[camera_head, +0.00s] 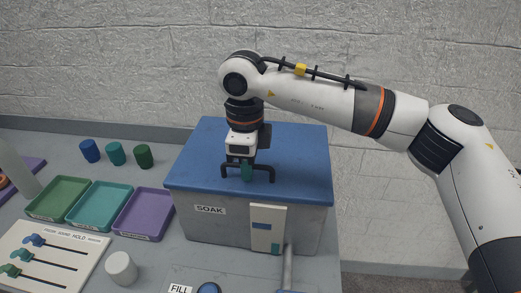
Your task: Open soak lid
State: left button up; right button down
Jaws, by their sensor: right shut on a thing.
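The soak lid (300,150) is blue and lies flat and closed on a grey box marked SOAK (215,228). My right gripper (247,170) comes down from above and is shut on the handle. The gripper hides part of the handle and of the lid behind it. My left gripper is not in view.
Green (40,211), teal (80,221) and purple (125,229) trays stand left of the box, with several coloured caps (115,153) behind them. A slider panel (20,265) and white cylinder (121,269) are at front left. A wall stands behind.

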dwell(0.4)
jog(key=shift+w+d+r+p, duration=0.1)
jog(key=shift+w+r+p, duration=0.2)
jog(key=shift+r+p, duration=0.45)
jog(key=shift+w+r+p, duration=0.3)
jog(key=shift+r+p, duration=0.05)
jog(key=shift+r, duration=0.65)
jog(key=shift+w+d+r+p, duration=0.1)
jog(key=shift+w+r+p, duration=0.2)
jog(key=shift+r+p, duration=0.45)
jog(key=w+d+r+p, duration=0.2)
jog(key=w+r+p, duration=1)
jog(key=p, duration=0.3)
jog(key=shift+w+d+p, duration=0.2)
jog(key=shift+d+p, duration=0.05)
jog(key=shift+p, duration=0.1)
